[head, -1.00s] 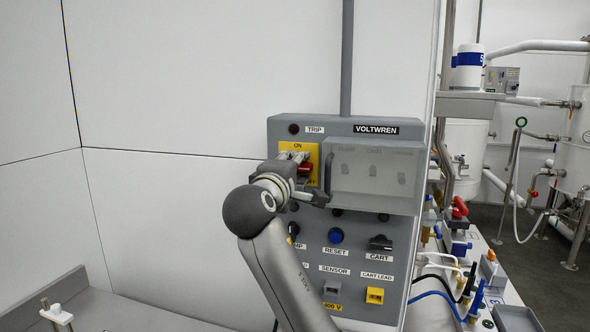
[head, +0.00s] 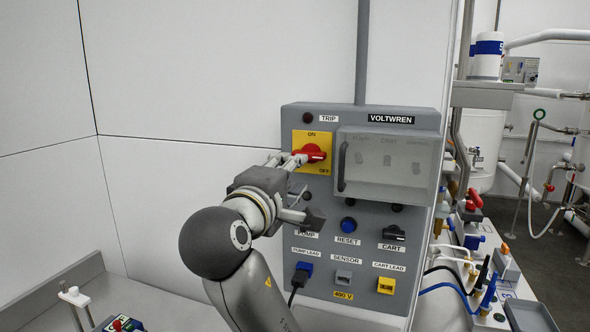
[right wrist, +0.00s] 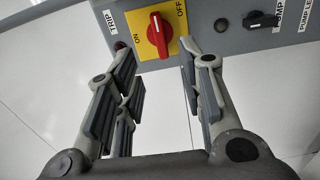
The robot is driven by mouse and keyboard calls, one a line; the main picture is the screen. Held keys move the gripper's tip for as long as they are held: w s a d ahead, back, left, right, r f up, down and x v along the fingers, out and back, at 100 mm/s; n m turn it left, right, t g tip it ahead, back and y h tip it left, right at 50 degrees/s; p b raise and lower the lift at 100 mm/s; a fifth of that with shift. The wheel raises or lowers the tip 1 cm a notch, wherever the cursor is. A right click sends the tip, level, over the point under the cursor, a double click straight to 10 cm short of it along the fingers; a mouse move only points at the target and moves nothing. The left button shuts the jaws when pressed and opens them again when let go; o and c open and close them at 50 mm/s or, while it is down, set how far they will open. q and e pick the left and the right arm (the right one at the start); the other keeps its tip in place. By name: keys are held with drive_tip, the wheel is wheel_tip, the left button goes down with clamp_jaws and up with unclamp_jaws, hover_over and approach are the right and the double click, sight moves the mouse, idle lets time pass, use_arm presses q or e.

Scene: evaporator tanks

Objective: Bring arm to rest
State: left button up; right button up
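The grey VOLTWREN panel (head: 390,122) hangs on the white wall. Its red rotary handle (head: 312,153) sits on a yellow ON/OFF plate (head: 325,138) and lies roughly level in the head view. The handle also shows in the right wrist view (right wrist: 158,34), beyond my fingertips. My right gripper (head: 303,190) is in front of the panel, just below and left of the handle. In the right wrist view my right gripper (right wrist: 155,60) has its fingers spread, with nothing between them. My left gripper is not in view.
A clear cover (head: 385,165) with a dark handle is right of the switch. Hoses and valves crowd the right. The wall to the left is clear.

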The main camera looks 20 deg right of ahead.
idle(0.3)
drive_tip(key=s+d+f+m+g+y, duration=0.1)
drive_tip(key=s+d+f+g+y, duration=0.15)
drive_tip(key=f, duration=1.25)
drive_tip(key=s+d+f+m+g+y, duration=0.2)
drive_tip(key=f+y, duration=0.1)
drive_tip(key=f, duration=1.3)
drive_tip(key=s+d+f+m+g+y, duration=0.1)
drive_tip(key=s+f+m+g+y, duration=0.2)
drive_tip(key=s+f, duration=0.9)
drive_tip(key=s+d+f+m+g+y, duration=0.1)
drive_tip(key=s+f+m+g+y, duration=0.2)
drive_tip(key=s+f, duration=0.95)
drive_tip(key=s+f+g+h, duration=0.1)
drive_tip(key=s+f, duration=0.1)
drive_tip(key=f, duration=0.9)
drive_tip(key=s+f+g, duration=0.1)
drive_tip(key=s+f, duration=0.2)
drive_tip(key=f, duration=0.8)
drive_tip(key=s+d+f+g, duration=0.1)
drive_tip(key=s+d+f, duration=0.2)
drive_tip(key=s+f, duration=1.3)
drive_tip(key=shift+s+d+f, duration=0.15)
drive_tip(key=shift+s+f, duration=0.15)
